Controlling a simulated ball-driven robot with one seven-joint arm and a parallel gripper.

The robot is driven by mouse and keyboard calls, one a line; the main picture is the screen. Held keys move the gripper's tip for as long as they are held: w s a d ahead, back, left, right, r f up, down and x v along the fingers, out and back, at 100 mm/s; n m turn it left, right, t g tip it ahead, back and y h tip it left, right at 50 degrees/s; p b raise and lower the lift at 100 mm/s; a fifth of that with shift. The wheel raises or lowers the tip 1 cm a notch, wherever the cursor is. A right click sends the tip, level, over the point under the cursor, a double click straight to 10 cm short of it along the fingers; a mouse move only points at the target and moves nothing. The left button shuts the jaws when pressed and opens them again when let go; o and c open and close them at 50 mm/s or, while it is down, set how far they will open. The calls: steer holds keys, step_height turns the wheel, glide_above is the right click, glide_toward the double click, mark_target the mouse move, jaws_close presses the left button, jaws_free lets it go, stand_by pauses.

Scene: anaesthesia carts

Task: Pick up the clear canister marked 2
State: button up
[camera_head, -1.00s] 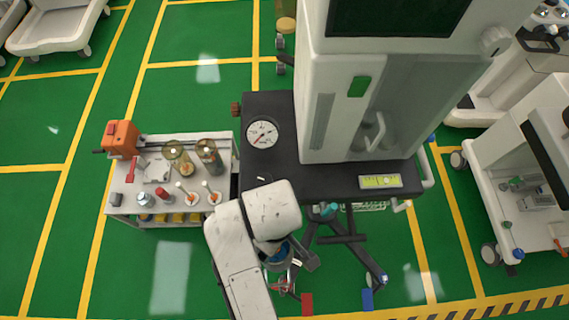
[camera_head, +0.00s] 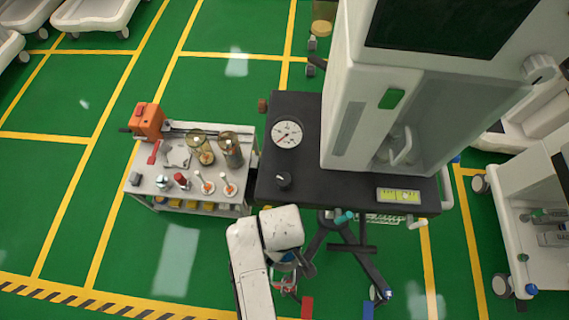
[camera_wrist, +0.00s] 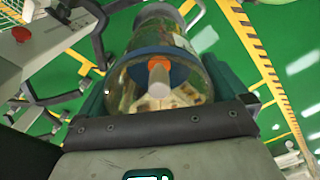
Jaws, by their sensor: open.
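A clear canister (camera_wrist: 140,88) with a blue ring and an orange-and-white stem fills the middle of the wrist view. No number on it is readable. My gripper (camera_wrist: 158,80) is open, with a teal finger on each side of the canister; whether they touch it I cannot tell. In the head view my gripper (camera_head: 288,266) is low beside the front of the black worktop, mostly hidden by my arm. Two clear canisters, one yellowish (camera_head: 200,148) and one greyer (camera_head: 230,150), stand on the small cart; their marks are too small to read.
The small white cart (camera_head: 152,187) stands left of the machine (camera_head: 350,100) and its black worktop (camera_head: 310,160). Dark machine legs (camera_head: 350,250) are right of my gripper. A white cart (camera_head: 525,200) stands at the far right. Green floor is open at lower left.

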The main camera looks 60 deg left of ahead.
steer(key=shift+f, duration=0.2)
steer(key=c, duration=1.4)
steer(key=shift+r, duration=0.15)
